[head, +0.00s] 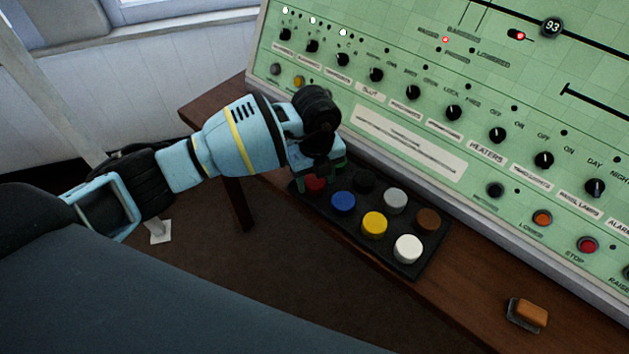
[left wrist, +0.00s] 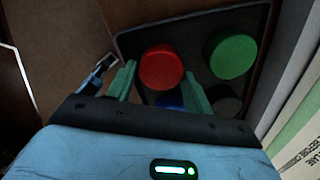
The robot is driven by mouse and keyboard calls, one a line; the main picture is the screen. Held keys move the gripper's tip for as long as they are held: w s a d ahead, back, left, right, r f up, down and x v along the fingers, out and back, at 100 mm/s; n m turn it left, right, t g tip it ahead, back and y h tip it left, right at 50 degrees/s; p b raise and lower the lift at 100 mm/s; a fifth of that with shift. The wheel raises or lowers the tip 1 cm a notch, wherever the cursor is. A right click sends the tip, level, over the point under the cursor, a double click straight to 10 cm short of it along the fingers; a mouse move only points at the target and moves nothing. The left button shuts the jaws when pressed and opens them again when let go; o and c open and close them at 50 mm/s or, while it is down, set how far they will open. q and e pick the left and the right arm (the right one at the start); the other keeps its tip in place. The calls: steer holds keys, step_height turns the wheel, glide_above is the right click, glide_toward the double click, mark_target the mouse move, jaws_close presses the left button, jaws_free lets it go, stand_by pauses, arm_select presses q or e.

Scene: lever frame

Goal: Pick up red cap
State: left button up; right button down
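The red cap (head: 315,185) sits in the black tray (head: 399,268) on the brown desk, at the tray's far left end. My left gripper (head: 320,170) is over it and hides part of it in the head view. In the left wrist view, the round red cap (left wrist: 161,66) shows between the two green fingertips of my left gripper (left wrist: 159,72). The fingers are apart, one on each side of the cap; I cannot tell whether either touches it. My right gripper is not in view.
The tray also holds blue (head: 343,202), yellow (head: 374,224), white (head: 407,248), grey (head: 395,200), brown (head: 428,219) and black (head: 363,180) caps. A green cap (left wrist: 232,55) is close beside the red one. The green control panel (head: 410,145) rises behind. An orange switch (head: 529,313) is at right.

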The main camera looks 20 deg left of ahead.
arm_select(q)
steer(key=c, duration=0.5)
steer(key=shift+r, duration=0.15)
